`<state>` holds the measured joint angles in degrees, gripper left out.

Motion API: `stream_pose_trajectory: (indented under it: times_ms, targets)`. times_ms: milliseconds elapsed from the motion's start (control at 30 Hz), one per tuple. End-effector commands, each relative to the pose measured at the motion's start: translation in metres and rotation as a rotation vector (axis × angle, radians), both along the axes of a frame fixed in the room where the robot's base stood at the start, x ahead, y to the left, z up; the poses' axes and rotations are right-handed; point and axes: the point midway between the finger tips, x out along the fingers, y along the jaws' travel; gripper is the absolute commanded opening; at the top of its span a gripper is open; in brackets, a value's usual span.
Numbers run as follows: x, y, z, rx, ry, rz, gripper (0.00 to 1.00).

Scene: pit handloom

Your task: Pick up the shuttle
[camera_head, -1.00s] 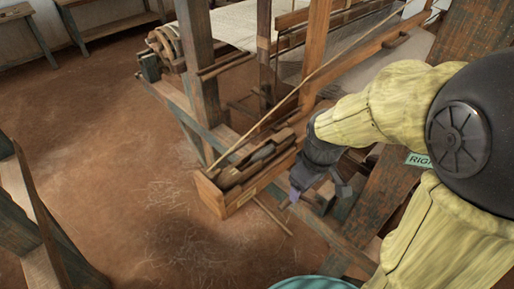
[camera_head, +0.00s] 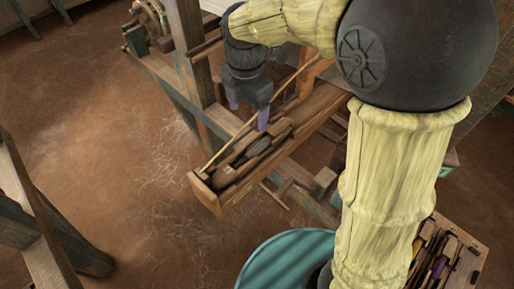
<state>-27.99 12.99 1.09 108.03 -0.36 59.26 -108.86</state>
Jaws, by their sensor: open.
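A long open wooden box (camera_head: 232,193) on the loom runs from lower left to upper right. A dark, slim piece that looks like the shuttle (camera_head: 259,147) lies in it, between brown wooden parts. My gripper (camera_head: 248,112) points down above the box, with its two purple-tipped fingers spread apart and nothing visible between them. The right fingertip appears just above the far part of the dark piece, and the left one is off to the far-left side. I cannot tell whether a finger touches anything.
A thin pale stick (camera_head: 229,143) runs along the box's left side. A loom post (camera_head: 187,65) stands behind and to the left. A wooden tray (camera_head: 472,262) of tools is at lower right. Dark timbers (camera_head: 45,215) stand at left; the earth floor between is clear.

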Motion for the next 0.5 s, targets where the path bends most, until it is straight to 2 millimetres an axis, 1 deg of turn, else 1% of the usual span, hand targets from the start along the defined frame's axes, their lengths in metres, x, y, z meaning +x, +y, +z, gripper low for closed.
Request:
stream_pose_trajectory:
  times_ms: [133, 233, 367, 500]
  targets:
    - [-0.003, 0.007, -0.001, 0.000, 0.000, 0.016, 0.76]
    - [-0.005, 0.010, -0.008, -0.001, 0.003, 0.024, 0.76]
    - [-0.005, 0.008, -0.026, -0.004, 0.005, 0.019, 0.76]
    - [-0.003, 0.004, -0.051, -0.004, 0.005, 0.007, 0.76]
